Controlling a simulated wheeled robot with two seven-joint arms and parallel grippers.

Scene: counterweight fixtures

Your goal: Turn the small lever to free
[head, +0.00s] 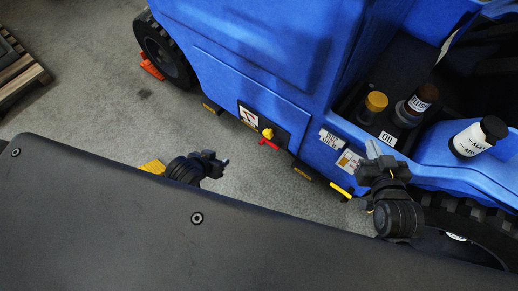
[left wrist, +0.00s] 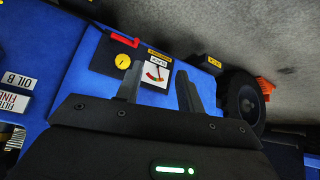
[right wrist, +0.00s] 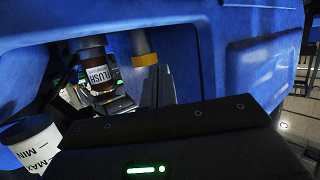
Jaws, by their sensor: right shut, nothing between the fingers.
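The small red lever (head: 270,144) sits on the lower side of the blue machine, beside a yellow knob (head: 267,133) on a dark plate. In the left wrist view the red lever (left wrist: 122,41) and the round yellow knob (left wrist: 122,61) show on the dark plate, next to a dial label (left wrist: 155,74). My left gripper (head: 224,162) is open and empty, to the left of and apart from the lever. Its two separated fingers show in the left wrist view (left wrist: 159,90). My right gripper (head: 373,150) is shut and empty, near the machine's open bay.
A yellow cap (head: 376,101), a brown FLUSH bottle (head: 417,100) and a white container (head: 473,138) stand in or beside the bay. A yellow bar (head: 341,190) lies along the machine's lower edge. Concrete floor (head: 90,90) is clear left of the machine.

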